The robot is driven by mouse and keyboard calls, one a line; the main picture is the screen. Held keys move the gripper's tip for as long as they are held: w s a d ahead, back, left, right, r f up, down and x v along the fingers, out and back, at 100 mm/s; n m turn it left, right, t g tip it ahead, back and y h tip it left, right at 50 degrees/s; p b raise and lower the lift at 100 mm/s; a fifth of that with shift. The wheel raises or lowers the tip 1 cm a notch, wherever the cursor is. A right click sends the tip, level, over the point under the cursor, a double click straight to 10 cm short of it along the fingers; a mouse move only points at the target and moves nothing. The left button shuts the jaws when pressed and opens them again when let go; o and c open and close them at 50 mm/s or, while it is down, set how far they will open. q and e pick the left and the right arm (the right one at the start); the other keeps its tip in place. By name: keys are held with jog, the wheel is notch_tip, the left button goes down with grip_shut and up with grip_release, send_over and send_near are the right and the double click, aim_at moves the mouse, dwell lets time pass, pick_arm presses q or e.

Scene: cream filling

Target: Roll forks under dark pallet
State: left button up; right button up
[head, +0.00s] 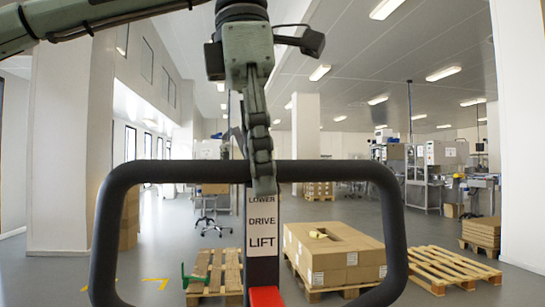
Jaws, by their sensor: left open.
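The black looped handle (135,174) of a pallet jack fills the foreground, with a LOWER / DRIVE / LIFT label (263,225) on its stem. My left gripper (263,186) hangs from above at the middle of the handle's top bar. It is open, its fingers seen nearly edge-on over the top of the label; contact is unclear. The forks are hidden; only a red part (266,297) shows at the bottom. A brownish pallet (228,282) stands left of the stem and a paler empty pallet (455,268) at the right. No pallet is clearly dark. My right gripper is out of view.
Cardboard boxes (335,258) on a pallet stand just right of the stem. A green object (192,276) is at the left pallet's edge. White pillars (62,150) flank the view. Grey floor at the left is open, with yellow marks (157,283).

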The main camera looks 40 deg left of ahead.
aim_at(265, 225)
pick_arm(q)
jog(key=f, duration=0.6)
jog(key=shift+w+d+f, duration=0.2)
jog(key=shift+w+f, duration=0.1)
grip_shut()
dwell(0.5)
